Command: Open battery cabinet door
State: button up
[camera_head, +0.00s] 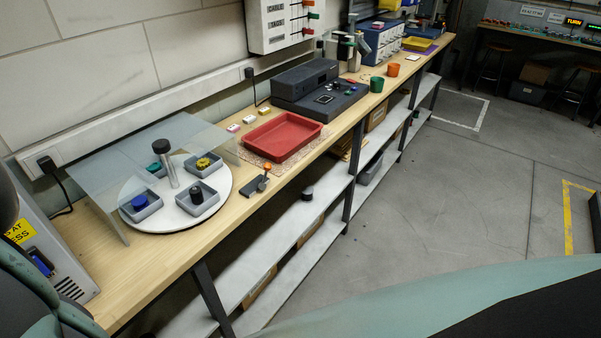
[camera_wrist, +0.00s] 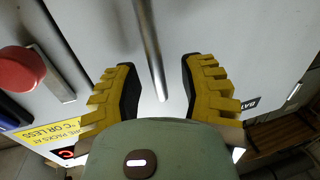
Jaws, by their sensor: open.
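The battery cabinet shows in the wrist view as a pale grey front (camera_wrist: 100,18), with part of a black "BAT" label (camera_wrist: 252,103) at the right. A long round metal bar handle (camera_wrist: 146,40) runs down from the top edge. My gripper (camera_wrist: 160,78) has yellow ribbed fingers with dark pads and is open. The handle's lower end lies between the fingers in the picture, with gaps on both sides. In the head view, part of a pale cabinet (camera_head: 62,262) with a yellow label stands at the left edge. My gripper does not show there.
A red round knob (camera_wrist: 20,68) and a second metal bar (camera_wrist: 54,76) are at left in the wrist view. In the head view, the wooden bench (camera_head: 160,262) holds a turntable (camera_head: 188,215) under a clear shield and a red tray (camera_head: 283,136). The floor (camera_head: 440,190) right of it is clear.

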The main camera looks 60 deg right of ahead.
jog(key=shift+o, duration=0.2)
jog(key=shift+w+d, duration=0.1)
grip_shut()
dwell(0.5)
